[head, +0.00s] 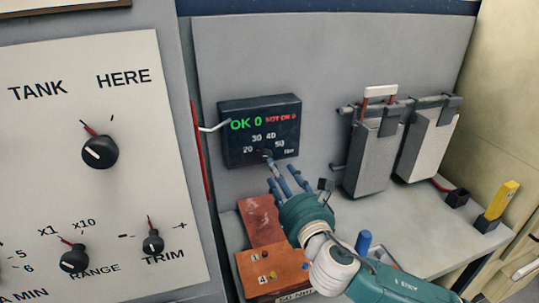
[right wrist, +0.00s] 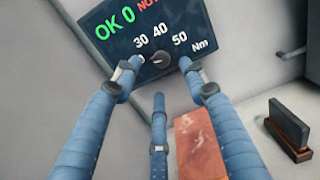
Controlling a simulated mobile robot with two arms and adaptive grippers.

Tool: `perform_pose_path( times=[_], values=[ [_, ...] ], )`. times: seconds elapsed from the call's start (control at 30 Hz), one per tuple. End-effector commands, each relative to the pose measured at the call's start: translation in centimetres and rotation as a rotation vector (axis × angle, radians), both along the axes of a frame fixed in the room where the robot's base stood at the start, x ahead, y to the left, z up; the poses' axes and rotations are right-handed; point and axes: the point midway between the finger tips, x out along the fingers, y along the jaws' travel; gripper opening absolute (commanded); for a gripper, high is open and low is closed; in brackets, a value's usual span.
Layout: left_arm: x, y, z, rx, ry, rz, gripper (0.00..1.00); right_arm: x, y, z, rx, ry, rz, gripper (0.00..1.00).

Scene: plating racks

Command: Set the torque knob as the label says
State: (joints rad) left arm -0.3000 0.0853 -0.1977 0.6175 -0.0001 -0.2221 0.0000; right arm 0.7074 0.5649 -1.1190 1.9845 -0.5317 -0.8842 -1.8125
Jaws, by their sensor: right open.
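The torque controller (head: 230,150) is a dark box on the grey back wall. Its display shows green "OK 0" and red "NOT OK 0", above a 20 to 50 Nm scale. The small dark torque knob (right wrist: 160,58) is below the numbers, partly hidden by my fingers. My right gripper (head: 280,173) is open, its blue fingertips spread just in front of the knob; in the right wrist view the fingers (right wrist: 156,78) are on either side of it. I cannot tell whether they touch it. A label (head: 295,295) at the bottom edge seems to read "50 NM", partly cut off. My left gripper is out of view.
A white panel (head: 60,190) with several other knobs stands at the left. A reddish-brown plate (head: 262,220) and an orange numbered block (head: 270,268) lie below the controller. Two grey bins (head: 372,160) hang at the right. A yellow-topped object (head: 502,200) stands farther right.

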Motion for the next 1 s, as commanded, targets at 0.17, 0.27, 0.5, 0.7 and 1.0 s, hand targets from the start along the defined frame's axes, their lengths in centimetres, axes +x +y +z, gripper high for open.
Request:
perform_pose_path(
  times=[0.17,0.27,0.5,0.7,1.0],
  values=[
    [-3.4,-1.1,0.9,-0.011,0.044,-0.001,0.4,3.5,1.1,0.2,0.002,0.002,-0.003,0.43],
    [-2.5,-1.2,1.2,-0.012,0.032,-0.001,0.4,5.0,1.6,0.2,0.002,0.002,-0.003,0.43],
    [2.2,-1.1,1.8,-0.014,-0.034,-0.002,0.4,6.9,2.3,0.1,0.004,0.002,-0.001,0.43],
    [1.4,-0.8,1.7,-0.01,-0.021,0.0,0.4,7.1,2.3,0.0,0.004,0.002,-0.001,0.43],
    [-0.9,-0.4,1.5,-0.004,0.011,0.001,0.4,7.1,2.3,0.1,0.004,0.002,-0.001,0.05]
  ],
)
